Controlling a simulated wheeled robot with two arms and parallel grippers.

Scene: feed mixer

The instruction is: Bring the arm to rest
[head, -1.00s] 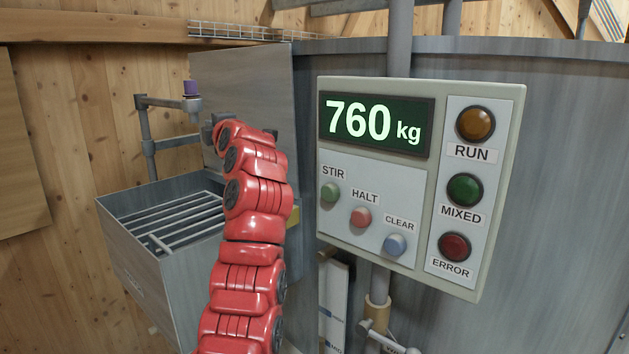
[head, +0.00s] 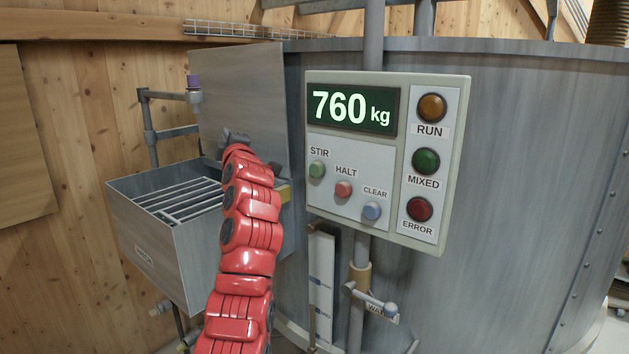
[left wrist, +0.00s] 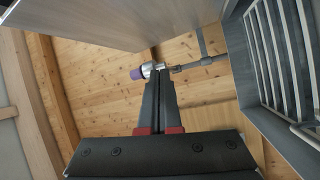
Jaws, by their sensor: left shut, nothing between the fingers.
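My left arm, red and jointed, rises from the bottom of the head view. My left gripper (head: 232,138) is at its far end, small and dark, in front of the grey upright plate behind the hopper. In the left wrist view the gripper's two dark fingers (left wrist: 158,80) are together, with nothing between them. The fingertips overlap a purple-capped pipe fitting (left wrist: 140,72) in that picture; I cannot tell any contact. My right gripper is not in view.
The control panel (head: 330,215) reads 760 kg, with several buttons and three dim lamps. It stands before the large grey mixer tank (head: 530,150). A grey hopper with a bar grate (head: 150,255) is at left. A valve lever (head: 375,302) is below the panel.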

